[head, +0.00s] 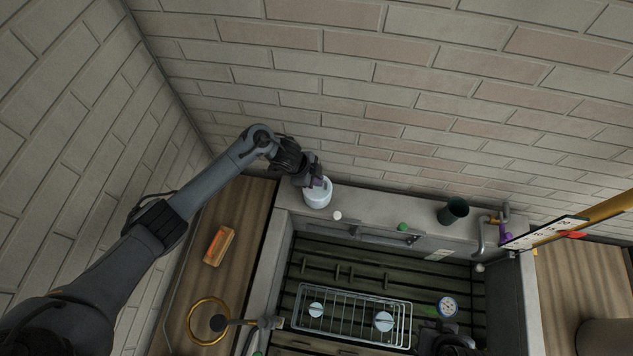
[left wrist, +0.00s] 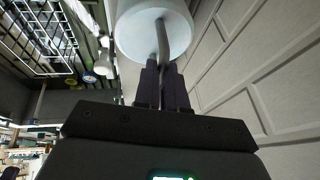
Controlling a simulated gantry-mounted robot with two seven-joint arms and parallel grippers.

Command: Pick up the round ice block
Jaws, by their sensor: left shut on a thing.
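The round ice block (head: 318,193) appears as a pale white, short cylinder on the grey ledge by the brick wall. In the left wrist view it is a white round body (left wrist: 153,32) with a thin grey curved handle across it. My left gripper (head: 313,180) is at its upper left edge in the head view. The dark fingers (left wrist: 163,85) are shut on the grey handle. I cannot tell whether the block's base touches the ledge.
A wire rack (head: 350,316) lies in the sunken basin. An orange block (head: 218,246) and gold ring (head: 190,322) are at left. A yellow pole (head: 605,208) crosses at right.

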